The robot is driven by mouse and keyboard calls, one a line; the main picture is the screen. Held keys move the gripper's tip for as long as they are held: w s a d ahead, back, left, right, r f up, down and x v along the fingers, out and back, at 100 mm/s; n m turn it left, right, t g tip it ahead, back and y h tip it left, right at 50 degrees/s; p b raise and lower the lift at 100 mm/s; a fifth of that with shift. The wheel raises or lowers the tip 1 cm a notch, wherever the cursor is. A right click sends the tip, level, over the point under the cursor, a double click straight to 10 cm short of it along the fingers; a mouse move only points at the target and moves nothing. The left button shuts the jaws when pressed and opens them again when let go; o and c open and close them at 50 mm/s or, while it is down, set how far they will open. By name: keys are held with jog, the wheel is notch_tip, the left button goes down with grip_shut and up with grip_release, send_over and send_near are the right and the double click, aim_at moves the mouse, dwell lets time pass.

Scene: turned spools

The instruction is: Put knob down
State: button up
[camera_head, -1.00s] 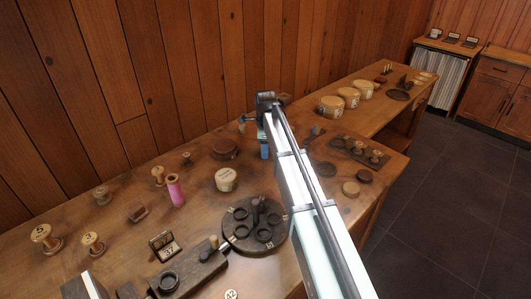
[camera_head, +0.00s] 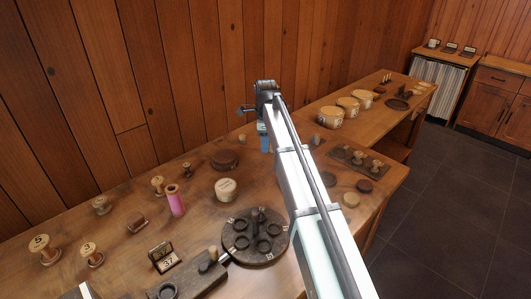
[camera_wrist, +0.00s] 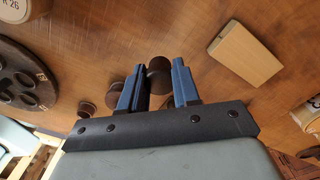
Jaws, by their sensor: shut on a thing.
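In the wrist view my gripper (camera_wrist: 158,90) has its two blue fingers closed around a dark brown knob (camera_wrist: 158,72). The knob's rounded end shows between the fingers, and its lower part is partly hidden by them. In the head view my gripper (camera_head: 264,138) is at the end of the pale arm, over the back part of the workbench (camera_head: 205,170). The knob cannot be made out there. I cannot tell how high it is above the bench.
A pale wooden block (camera_wrist: 245,53) lies right of the fingers in the wrist view. Dark round pieces (camera_wrist: 86,110) lie to their left. In the head view a round dark plate with wells (camera_head: 278,252), a pink spool (camera_head: 176,204) and a cream round box (camera_head: 226,189) stand on the bench.

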jog(key=shift+a+r, duration=0.15)
jog(key=shift+r, duration=0.8)
jog(key=s+a+r+n, duration=0.1)
jog(key=s+a+r, duration=0.15)
jog(key=a, duration=0.25)
jog(key=s+a+r+n, duration=0.1)
jog(key=s+a, duration=0.2)
jog(key=a, duration=0.2)
jog(key=r+m, duration=0.1)
jog(key=r, duration=0.1)
send_over(226, 185)
jog(key=shift+f, duration=5.1)
jog(key=shift+f, duration=0.1)
jog(key=o, duration=1)
